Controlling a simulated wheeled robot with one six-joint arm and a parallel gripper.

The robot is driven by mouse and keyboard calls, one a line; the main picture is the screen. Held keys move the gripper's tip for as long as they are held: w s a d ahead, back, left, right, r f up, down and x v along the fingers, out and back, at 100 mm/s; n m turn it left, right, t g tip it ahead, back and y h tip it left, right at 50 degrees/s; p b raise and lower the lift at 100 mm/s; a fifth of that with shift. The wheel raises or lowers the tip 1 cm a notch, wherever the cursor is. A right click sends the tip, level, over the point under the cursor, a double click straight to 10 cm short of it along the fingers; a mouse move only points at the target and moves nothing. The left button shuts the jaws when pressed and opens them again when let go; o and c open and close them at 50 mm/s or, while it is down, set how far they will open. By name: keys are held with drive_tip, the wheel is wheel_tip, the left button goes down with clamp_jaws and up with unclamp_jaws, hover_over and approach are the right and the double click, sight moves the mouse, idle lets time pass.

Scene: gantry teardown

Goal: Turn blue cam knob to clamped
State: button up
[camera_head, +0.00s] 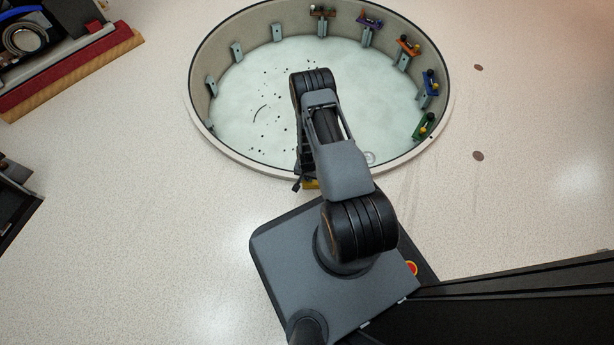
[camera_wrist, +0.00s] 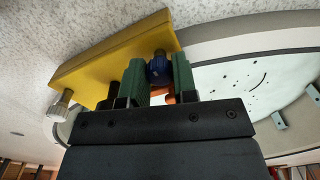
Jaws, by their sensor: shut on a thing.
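The blue cam knob (camera_wrist: 159,73) is between the two green fingers of my gripper (camera_wrist: 159,64) in the wrist view. The fingers are shut on it, one on each side. The knob sits at the right end of a yellow block (camera_wrist: 112,58), with a dark stub above it. An orange part shows just below the knob, partly hidden by my gripper. The knob's turned position cannot be told. In the head view my arm hides the knob, and only a bit of the yellow block (camera_head: 311,184) shows at the ring's near rim.
A silver knob (camera_wrist: 61,104) is at the yellow block's left end. A round pit with a pale wall (camera_head: 262,38) has several coloured brackets along its right side, including a blue one (camera_head: 429,90) and a green one (camera_head: 424,126). Open speckled floor lies around it.

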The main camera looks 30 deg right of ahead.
drive_tip(key=shift+m, duration=0.3)
drive_tip(key=m+p, duration=0.1)
drive_tip(key=m, duration=0.7)
drive_tip(key=shift+m+p, duration=0.3)
drive_tip(key=shift+m, duration=0.1)
drive_tip(key=m, duration=0.4)
drive_tip(key=shift+m, duration=2.2)
drive_tip(key=o, duration=0.9)
